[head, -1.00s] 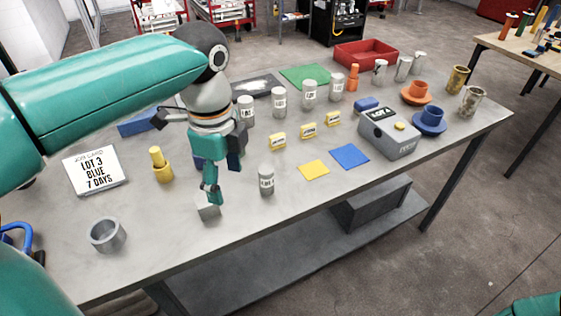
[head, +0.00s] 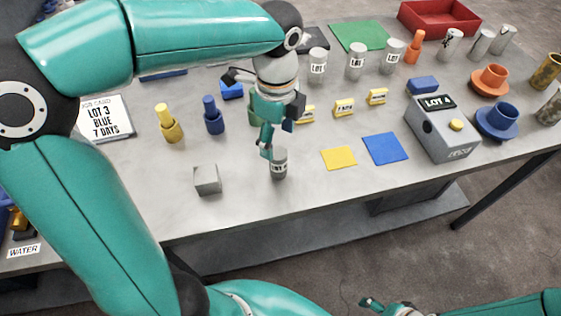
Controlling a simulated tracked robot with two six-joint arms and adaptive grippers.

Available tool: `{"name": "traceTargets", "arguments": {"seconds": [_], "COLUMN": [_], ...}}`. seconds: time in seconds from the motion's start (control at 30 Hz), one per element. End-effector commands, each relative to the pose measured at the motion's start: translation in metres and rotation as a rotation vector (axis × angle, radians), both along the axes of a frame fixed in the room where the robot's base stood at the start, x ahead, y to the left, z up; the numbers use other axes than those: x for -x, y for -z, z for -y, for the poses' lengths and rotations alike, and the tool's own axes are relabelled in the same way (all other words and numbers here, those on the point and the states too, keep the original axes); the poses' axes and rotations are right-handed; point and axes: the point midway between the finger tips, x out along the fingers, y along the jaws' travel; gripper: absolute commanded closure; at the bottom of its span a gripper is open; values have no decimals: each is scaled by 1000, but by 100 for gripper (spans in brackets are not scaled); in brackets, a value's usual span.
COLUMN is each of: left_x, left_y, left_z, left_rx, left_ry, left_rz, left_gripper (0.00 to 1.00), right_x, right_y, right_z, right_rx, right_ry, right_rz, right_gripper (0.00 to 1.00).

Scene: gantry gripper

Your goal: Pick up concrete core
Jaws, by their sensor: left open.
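A grey concrete core (head: 280,164) with a dark lot label stands upright near the front of the table. My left gripper (head: 268,150) is open and points down at it, its fingertips at the core's upper left; they overlap it in the picture, and I cannot tell whether they touch. More labelled grey cores stand at the back, such as one at the middle (head: 356,62) and one to its right (head: 393,57). My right gripper (head: 375,305) shows only in part at the bottom edge; its opening is unclear.
A grey block (head: 207,181) sits left of the core. Yellow (head: 339,158) and blue (head: 385,148) squares lie to its right, before a grey LOT A box (head: 441,128). Yellow (head: 172,127) and blue (head: 213,115) plugs stand behind left. A job card (head: 103,118) reads LOT 3 BLUE 7 DAYS.

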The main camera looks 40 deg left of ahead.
Motion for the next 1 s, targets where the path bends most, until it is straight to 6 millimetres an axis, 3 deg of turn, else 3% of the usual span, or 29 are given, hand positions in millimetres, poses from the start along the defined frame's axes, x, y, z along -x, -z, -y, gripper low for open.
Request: {"name": "traceTargets", "arguments": {"seconds": [0.1,0.37,0.7,1.0], "left_x": [0,0,0,-1], "left_y": [19,36,78,82], "left_z": [0,1,3,3], "left_rx": [-1,0,0,0], "left_ry": [-1,0,-1,0], "left_rz": [-2,-2,-2,1], "left_gripper": [29,29,29,31], "right_x": [0,0,0,0], "right_y": [2,1,-1,-1], "right_z": [0,0,0,0], "right_rx": [0,0,0,0], "right_ry": [0,0,0,0], "right_rz": [0,0,0,0], "right_gripper": [23,23,23,23]}}
